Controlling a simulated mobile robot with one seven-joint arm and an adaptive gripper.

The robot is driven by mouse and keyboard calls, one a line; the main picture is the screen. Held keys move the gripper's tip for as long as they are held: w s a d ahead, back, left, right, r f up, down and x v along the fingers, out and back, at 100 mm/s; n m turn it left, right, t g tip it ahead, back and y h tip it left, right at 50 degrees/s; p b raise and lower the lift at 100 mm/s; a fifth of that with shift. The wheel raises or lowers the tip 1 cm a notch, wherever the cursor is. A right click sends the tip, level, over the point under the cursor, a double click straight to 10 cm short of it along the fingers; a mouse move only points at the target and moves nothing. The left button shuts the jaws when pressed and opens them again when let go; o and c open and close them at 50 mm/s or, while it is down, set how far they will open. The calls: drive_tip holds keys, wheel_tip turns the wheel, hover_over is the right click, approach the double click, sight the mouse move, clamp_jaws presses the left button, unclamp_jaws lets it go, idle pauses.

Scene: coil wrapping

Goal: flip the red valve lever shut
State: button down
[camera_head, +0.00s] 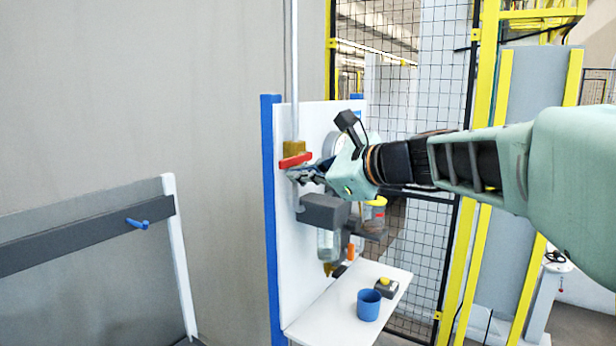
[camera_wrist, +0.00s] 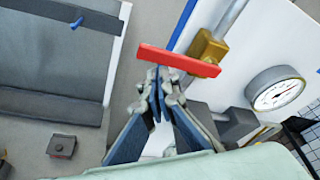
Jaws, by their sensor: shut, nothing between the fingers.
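The red valve lever (camera_head: 295,160) sits on a brass valve body (camera_head: 294,147) on a vertical pipe at the white panel. In the head view it lies roughly crosswise to the pipe, slightly tilted. In the wrist view the red lever (camera_wrist: 178,60) spans just beyond my fingertips, with the brass valve body (camera_wrist: 209,48) behind its right part. My gripper (camera_head: 297,174) is shut and empty, with its tips right below the lever. It also shows in the wrist view (camera_wrist: 160,82). I cannot tell whether the tips touch the lever.
A pressure gauge (camera_wrist: 275,91) is on the panel right of the valve. Grey blocks (camera_head: 325,211) and a filter bowl are below my gripper. A small white shelf (camera_head: 312,325) holds a blue cup (camera_head: 368,305). A grey barrier with a blue handle (camera_head: 138,223) stands at left.

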drive_tip(key=shift+a+r, duration=0.1)
drive_tip(key=shift+r, duration=0.55)
drive_tip(key=shift+f, duration=0.15)
